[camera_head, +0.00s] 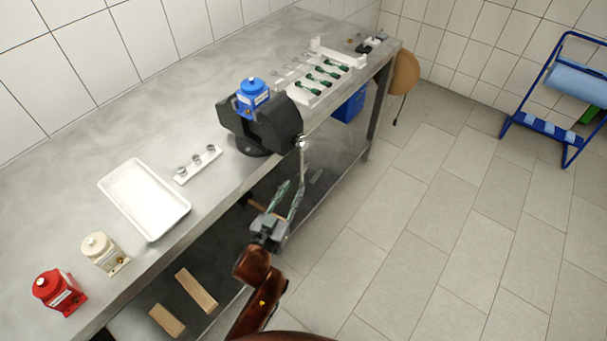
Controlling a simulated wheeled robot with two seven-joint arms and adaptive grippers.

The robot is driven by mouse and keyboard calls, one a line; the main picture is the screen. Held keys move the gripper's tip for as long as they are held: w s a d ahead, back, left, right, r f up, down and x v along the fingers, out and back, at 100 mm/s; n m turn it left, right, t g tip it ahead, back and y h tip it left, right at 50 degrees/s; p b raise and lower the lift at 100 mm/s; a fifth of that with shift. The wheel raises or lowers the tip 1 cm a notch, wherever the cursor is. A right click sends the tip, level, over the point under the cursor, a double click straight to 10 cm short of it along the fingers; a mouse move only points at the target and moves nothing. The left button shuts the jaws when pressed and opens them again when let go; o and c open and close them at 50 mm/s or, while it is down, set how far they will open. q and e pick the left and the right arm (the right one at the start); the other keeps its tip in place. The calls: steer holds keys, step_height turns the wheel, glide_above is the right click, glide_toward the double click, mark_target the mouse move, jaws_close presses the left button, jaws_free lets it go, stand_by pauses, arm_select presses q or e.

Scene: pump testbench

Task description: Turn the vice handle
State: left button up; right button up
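A dark grey vice (275,128) is mounted near the front edge of the metal workbench, with a blue pump (252,97) at its jaws. Its silver handle (302,160) hangs down from a round knob on the vice's front side.
The workbench (75,165) also carries a white tray (144,200), a small rack of metal parts (198,165), a red pump (58,291), a cream pump (103,253) and a white tool holder (322,80). Wooden blocks (196,291) lie below.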

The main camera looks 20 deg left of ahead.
mark_target(301, 174)
arm_select(q)
steer(key=w, duration=0.2)
steer(key=w+b, duration=0.1)
steer(key=w, duration=0.3)
steer(key=shift+w+d+r+b, duration=0.2)
steer(key=shift+w+d+b, duration=0.05)
steer(key=shift+b, duration=0.05)
steer(key=shift+w+r, duration=0.1)
steer(key=shift+w, duration=0.45)
arm_select(e)
steer(key=w, duration=0.4)
steer(key=shift+w+a, duration=0.2)
steer(key=shift+w, duration=0.2)
arm_select(q)
jaws_close()
arm_select(e)
steer(key=shift+f, duration=0.1)
